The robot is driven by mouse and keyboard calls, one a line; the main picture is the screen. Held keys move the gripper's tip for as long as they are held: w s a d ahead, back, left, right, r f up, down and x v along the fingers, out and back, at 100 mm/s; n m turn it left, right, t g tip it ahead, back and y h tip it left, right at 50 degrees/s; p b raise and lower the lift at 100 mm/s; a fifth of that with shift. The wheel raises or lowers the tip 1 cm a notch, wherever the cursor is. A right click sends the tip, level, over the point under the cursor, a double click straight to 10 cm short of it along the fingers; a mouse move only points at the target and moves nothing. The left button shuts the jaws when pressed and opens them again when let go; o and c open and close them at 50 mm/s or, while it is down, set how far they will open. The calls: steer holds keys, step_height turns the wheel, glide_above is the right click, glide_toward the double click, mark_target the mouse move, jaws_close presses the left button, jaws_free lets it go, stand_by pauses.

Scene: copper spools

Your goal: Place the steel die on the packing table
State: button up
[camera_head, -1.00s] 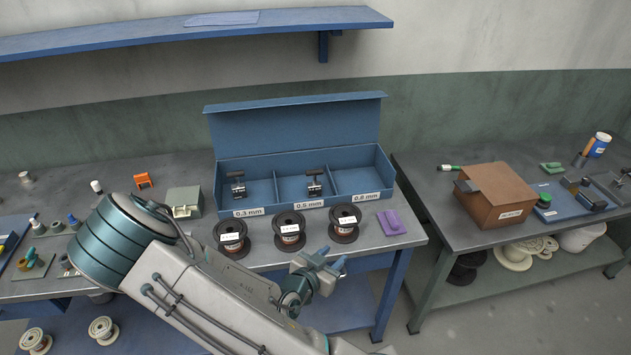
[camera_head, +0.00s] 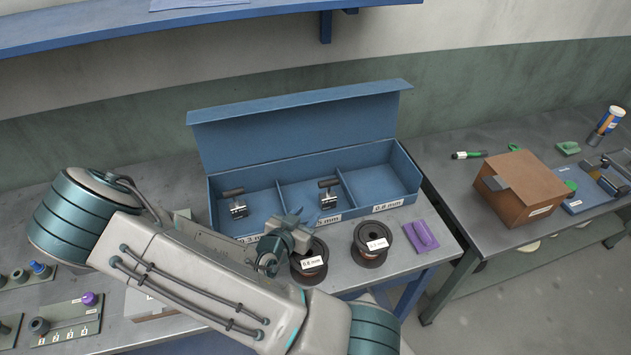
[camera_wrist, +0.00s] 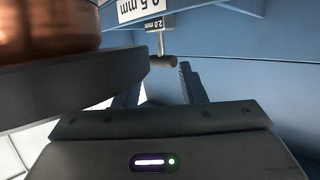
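Two small steel dies with dark T-handles stand in the open blue box (camera_head: 300,121). One die (camera_head: 238,211) is in the left compartment and the other die (camera_head: 328,199) is in the middle one. My gripper (camera_head: 296,222) is in front of the box, near the middle compartment's front wall. The fingers look apart, with nothing held. The table at right (camera_head: 462,194), bearing a brown carton, seems to be the packing table.
Two copper spools (camera_head: 309,262) (camera_head: 370,244) stand in front of the box; a spool also shows close in the wrist view (camera_wrist: 50,60). A purple item (camera_head: 421,236) lies to the right. The brown carton (camera_head: 518,187) and a blue tray crowd the right table; its front left is clear.

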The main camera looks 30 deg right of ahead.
mark_target(327, 192)
steer(key=b+x, duration=0.3)
steer(key=shift+w+d+f, duration=0.2)
steer(key=shift+w+f, duration=0.05)
steer(key=shift+f, duration=0.05)
steer(key=b, duration=0.2)
steer(key=shift+w+d+f+b, duration=0.1)
steer(key=shift+w+d+b, duration=0.2)
steer(key=shift+b, duration=0.1)
steer(key=b+x, duration=0.1)
steer(key=b, duration=0.2)
steer(key=shift+d+f+b, duration=0.1)
steer(key=shift+d+b, duration=0.2)
steer(key=shift+w+d, duration=0.45)
steer(key=shift+d, duration=0.35)
steer(key=shift+p+x, duration=0.75)
steer(key=shift+x, duration=2.4)
steer(key=shift+s, duration=0.1)
jaws_close()
